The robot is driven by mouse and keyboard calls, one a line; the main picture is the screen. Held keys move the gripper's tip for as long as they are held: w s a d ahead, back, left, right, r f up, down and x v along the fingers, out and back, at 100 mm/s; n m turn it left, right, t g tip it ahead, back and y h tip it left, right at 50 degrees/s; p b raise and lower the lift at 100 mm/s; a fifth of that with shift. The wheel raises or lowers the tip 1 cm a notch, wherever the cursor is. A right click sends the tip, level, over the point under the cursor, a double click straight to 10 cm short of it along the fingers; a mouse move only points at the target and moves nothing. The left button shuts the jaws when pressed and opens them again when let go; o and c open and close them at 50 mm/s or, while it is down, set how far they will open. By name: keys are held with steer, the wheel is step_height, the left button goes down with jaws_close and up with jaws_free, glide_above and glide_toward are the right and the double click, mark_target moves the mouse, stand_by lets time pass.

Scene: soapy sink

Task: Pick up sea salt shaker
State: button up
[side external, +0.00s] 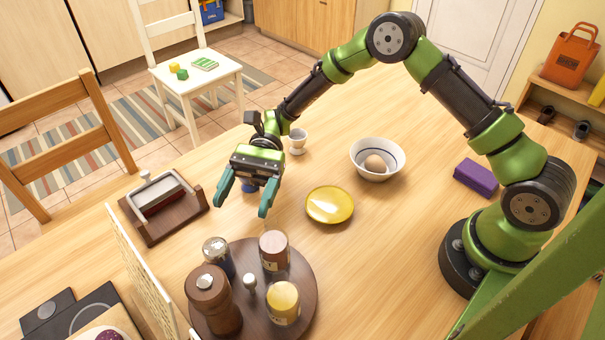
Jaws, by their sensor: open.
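A wooden turntable (305,268) stands at the front of the table with several containers on it. A jar with a brownish-pink top (274,252) stands upright at its back right. Its label seems to end in "LT", so it is likely the sea salt shaker, but I cannot read it fully. A glass shaker with a metal top (217,257) stands at the back left. My gripper (244,197) is open, with its teal fingers spread and pointing down toward the front. It is above and behind the turntable, apart from the jars.
A dark wooden pepper mill (212,302) and a yellow-topped jar (283,302) stand on the turntable's front half. A yellow plate (330,205), an egg bowl (377,160), a white cup (298,141) and a purple block (476,178) are behind or right. A butter dish (163,203) is left.

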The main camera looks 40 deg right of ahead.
mark_target(210, 262)
steer(key=shift+m+y, duration=0.3)
steer(key=shift+y, duration=0.2)
steer(key=x, duration=0.4)
steer(key=f+x, duration=0.1)
steer(key=x, duration=0.2)
steer(key=shift+w+a, duration=0.2)
steer(key=shift+a, duration=0.05)
steer(key=x, duration=0.5)
steer(key=shift+w+f, duration=0.1)
steer(key=shift+f, duration=0.15)
steer(key=c, duration=1.2)
